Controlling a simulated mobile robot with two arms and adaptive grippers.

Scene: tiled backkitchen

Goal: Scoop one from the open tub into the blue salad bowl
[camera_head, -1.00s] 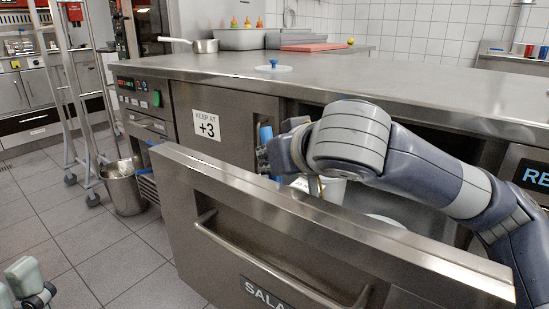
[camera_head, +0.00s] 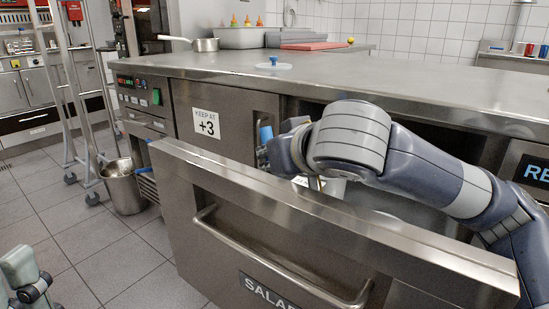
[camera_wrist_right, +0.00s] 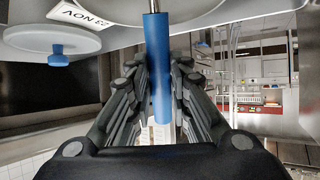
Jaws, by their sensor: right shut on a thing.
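My right gripper (camera_head: 264,152) reaches over the open drawer's front and is shut on an upright blue handle (camera_head: 265,133). In the right wrist view the handle (camera_wrist_right: 160,70) stands between the fingers (camera_wrist_right: 158,90); its working end is out of sight. A white tub (camera_head: 332,187) stands in the drawer, partly hidden by my arm and the drawer front; its contents do not show. The right wrist view shows a date label (camera_wrist_right: 82,14) on a pale container. The blue salad bowl is not in view.
The open drawer (camera_head: 240,210) has a tall steel front below the counter (camera_head: 400,85). A clear lid with a blue knob (camera_head: 273,62) lies on the counter. A white lid (camera_wrist_right: 50,38) with a blue knob shows in the wrist view. A steel bucket (camera_head: 123,188) stands on the floor.

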